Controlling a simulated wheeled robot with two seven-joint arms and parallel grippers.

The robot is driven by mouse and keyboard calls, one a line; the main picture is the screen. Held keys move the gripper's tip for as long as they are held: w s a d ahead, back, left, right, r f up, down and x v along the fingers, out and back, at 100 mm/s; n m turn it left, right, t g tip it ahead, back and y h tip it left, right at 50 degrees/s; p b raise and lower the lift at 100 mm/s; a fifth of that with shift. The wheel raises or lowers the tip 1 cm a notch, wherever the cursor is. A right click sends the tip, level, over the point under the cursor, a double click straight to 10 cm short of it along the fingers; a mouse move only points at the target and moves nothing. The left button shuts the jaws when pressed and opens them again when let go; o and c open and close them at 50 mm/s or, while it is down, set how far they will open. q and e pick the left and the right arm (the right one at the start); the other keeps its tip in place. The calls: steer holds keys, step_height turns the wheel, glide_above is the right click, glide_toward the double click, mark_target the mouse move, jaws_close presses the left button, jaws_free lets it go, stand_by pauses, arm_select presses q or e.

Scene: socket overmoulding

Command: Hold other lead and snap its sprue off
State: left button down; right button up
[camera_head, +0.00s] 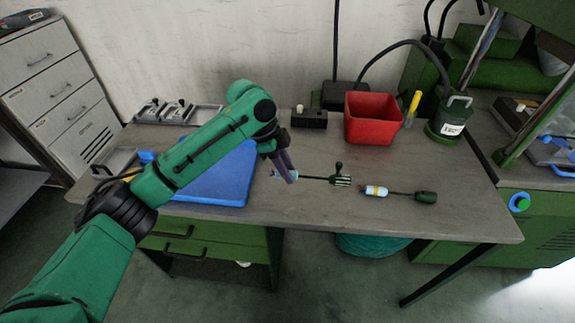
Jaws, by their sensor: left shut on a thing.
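My left gripper (286,172) comes in over the middle of the table and points down. It is shut on the pale end of a lead (318,178), close to the tabletop. That lead runs to the right and ends in a dark green plug with pale prongs (342,180) and a short upright stub (339,167). A second lead (400,193) lies to its right, with a white and yellow end and a dark green end. The fingers hide part of the held end. My right gripper is not in view.
A blue mat (215,185) lies under my left arm. A red bin (372,120), a yellow-handled tool (412,106) and a green canister (450,120) stand at the back right. A black block (309,118) and metal trays (175,113) are at the back. The front right tabletop is clear.

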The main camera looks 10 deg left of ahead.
mark_target(287, 192)
arm_select(q)
steer(key=shift+f+b, duration=0.8)
steer(key=shift+f, duration=1.95)
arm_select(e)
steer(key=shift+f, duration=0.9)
arm_select(q)
steer(key=shift+f+p, duration=0.1)
steer(key=shift+p, duration=0.3)
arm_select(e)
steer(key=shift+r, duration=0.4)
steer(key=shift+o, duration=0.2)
